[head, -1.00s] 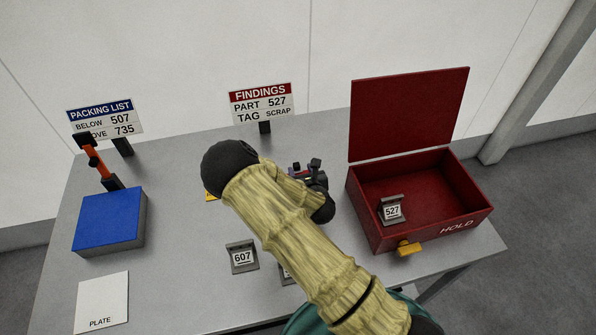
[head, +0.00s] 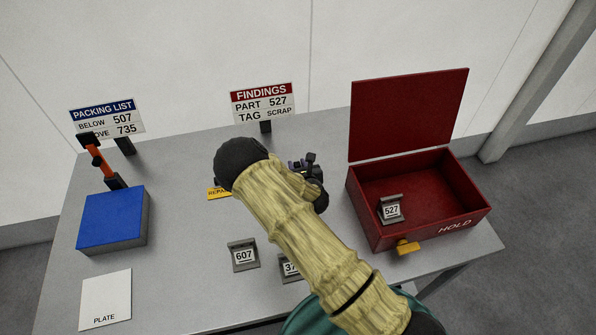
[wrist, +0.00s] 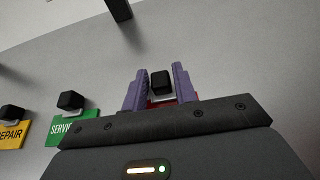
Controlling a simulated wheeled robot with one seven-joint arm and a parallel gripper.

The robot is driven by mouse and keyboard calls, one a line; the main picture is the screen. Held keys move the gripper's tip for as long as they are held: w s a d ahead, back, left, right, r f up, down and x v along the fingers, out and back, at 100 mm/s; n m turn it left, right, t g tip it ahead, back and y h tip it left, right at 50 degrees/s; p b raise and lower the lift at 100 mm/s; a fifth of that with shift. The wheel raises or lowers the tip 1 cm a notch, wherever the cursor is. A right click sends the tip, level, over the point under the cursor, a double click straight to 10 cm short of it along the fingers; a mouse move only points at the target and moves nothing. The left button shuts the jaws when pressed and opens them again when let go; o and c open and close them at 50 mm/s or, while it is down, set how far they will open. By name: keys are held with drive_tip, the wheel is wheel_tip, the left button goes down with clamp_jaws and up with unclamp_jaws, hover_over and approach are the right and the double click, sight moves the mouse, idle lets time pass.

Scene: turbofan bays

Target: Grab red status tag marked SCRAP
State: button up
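The red tag (wrist: 160,103) shows only as a narrow strip in the wrist view, with a black knob (wrist: 160,82) on a pale base standing on it. Its lettering is hidden behind my gripper body. My gripper (wrist: 160,78) has its two purple fingers apart, one on each side of the knob, with thin gaps visible. In the head view my gripper (head: 308,165) is over the back middle of the table, and my arm hides the red tag there. The findings sign (head: 263,102) reads part 527, tag SCRAP.
A green service tag (wrist: 75,126) and a yellow repair tag (wrist: 11,134) lie to the left. The open red HOLD box (head: 432,220) holds part 527 (head: 391,209). Part 607 (head: 243,255) and another part (head: 290,267) sit in front. A blue block (head: 112,219) is at left.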

sight(298, 165)
clamp_jaws()
wheel_tip(298, 165, up, 10)
drive_tip(key=shift+r+b, duration=0.1)
drive_tip(key=shift+b, duration=0.8)
